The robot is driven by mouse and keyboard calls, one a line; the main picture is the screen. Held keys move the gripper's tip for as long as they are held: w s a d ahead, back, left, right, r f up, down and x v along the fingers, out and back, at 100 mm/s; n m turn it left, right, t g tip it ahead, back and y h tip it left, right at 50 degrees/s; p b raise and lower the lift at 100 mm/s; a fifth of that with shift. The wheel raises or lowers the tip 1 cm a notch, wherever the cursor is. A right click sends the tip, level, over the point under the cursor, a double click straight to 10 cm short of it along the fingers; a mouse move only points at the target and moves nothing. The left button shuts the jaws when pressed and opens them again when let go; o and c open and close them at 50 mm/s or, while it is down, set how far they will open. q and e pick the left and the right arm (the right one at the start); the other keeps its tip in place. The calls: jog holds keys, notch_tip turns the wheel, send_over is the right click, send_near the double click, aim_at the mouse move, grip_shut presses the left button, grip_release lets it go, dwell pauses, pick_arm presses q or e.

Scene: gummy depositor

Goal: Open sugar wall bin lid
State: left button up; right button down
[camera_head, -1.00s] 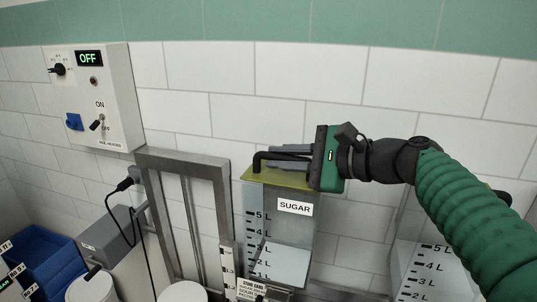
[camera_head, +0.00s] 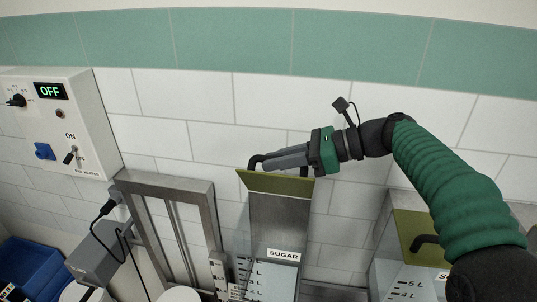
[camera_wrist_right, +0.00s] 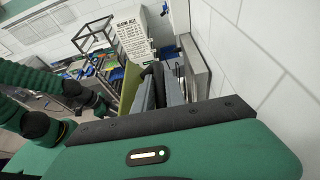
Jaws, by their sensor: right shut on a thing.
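The sugar wall bin (camera_head: 279,225) is a clear, upright bin with a SUGAR label and a litre scale, against the tiled wall. Its olive lid (camera_head: 275,183) is tilted up, with its broad face towards me. My right gripper (camera_head: 262,163) is shut on the black lid handle (camera_head: 253,162) behind the lid's upper edge. In the right wrist view the lid (camera_wrist_right: 128,88) stands steeply beside the grey fingers (camera_wrist_right: 152,88). My left arm shows at the left there, but its gripper's jaws are too small to read.
A second bin with an olive lid (camera_head: 412,226) and black handle stands at the right, partly behind my right arm. A control box (camera_head: 62,130) reading OFF and a metal frame (camera_head: 165,185) are at the left. Bare tiled wall lies above the bins.

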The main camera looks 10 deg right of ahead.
jog(key=w+d+m+g+y, duration=0.1)
jog(key=w+d+m+g, duration=0.1)
jog(key=w+m, duration=0.2)
jog(key=shift+w+d+f, duration=0.25)
jog(key=shift+w+f, duration=0.2)
jog(key=shift+w, duration=0.9)
jog(key=shift+m+g, duration=0.3)
jog(key=shift+g, duration=0.1)
jog(key=c, duration=1.7)
grip_release()
jog(key=shift+d+r, duration=0.1)
jog(key=shift+d, duration=0.2)
jog(key=shift+r, duration=0.1)
jog(key=shift+a+r, duration=0.1)
